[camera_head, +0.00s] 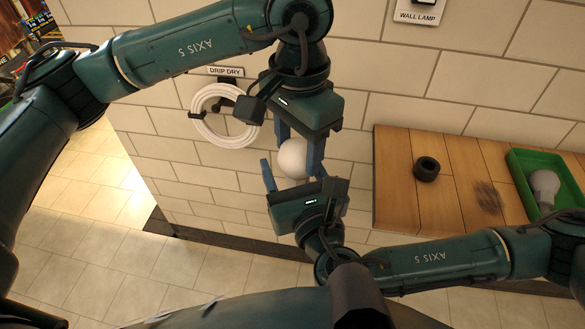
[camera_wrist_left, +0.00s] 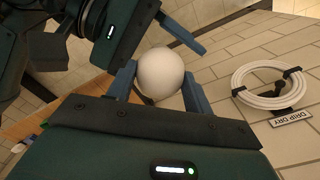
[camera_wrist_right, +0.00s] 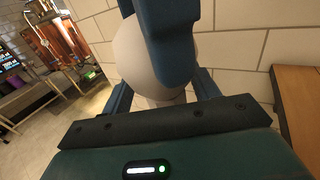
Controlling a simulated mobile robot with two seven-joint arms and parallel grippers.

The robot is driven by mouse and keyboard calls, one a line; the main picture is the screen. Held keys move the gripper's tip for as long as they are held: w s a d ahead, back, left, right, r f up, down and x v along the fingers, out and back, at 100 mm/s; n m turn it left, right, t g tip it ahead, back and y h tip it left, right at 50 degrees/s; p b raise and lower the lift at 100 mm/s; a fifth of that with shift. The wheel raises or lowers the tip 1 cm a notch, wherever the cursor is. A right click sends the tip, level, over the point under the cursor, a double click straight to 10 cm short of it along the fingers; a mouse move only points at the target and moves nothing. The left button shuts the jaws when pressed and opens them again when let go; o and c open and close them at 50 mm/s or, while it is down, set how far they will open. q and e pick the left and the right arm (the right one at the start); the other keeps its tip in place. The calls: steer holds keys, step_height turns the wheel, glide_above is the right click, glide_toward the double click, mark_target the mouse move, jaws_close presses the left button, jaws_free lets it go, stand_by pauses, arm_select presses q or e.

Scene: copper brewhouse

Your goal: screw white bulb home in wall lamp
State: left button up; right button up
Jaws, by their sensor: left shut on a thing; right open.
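A round white bulb (camera_head: 292,160) is between my two grippers in front of the tiled wall; it also shows in the left wrist view (camera_wrist_left: 160,73) and right wrist view (camera_wrist_right: 145,58). My left gripper (camera_head: 300,157) reaches down from above and is shut on the bulb, a blue finger on each side. My right gripper (camera_head: 293,174) comes from below and is open, its fingers spread near the bulb. I cannot tell whether they touch it. The bulb's base is largely hidden. The WALL LAMP label (camera_head: 416,17) is at the top; the fitting above it is mostly cut off.
A wooden bench (camera_head: 397,185) at the right carries a dark ring (camera_head: 426,169) and a green tray (camera_head: 524,184) holding a greyish bulb (camera_head: 544,187). A white hose coil (camera_head: 198,128) hangs under the DRIP DRY label (camera_head: 226,71). Open tiled floor lies at lower left.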

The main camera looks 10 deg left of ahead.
steer(key=shift+c, duration=0.6)
steer(key=shift+s+a, duration=0.1)
steer(key=c, duration=0.9)
arm_select(q)
steer(key=o, duration=0.8)
steer(key=shift+d, duration=0.1)
arm_select(e)
steer(key=shift+c, duration=0.4)
arm_select(q)
steer(key=o, duration=0.4)
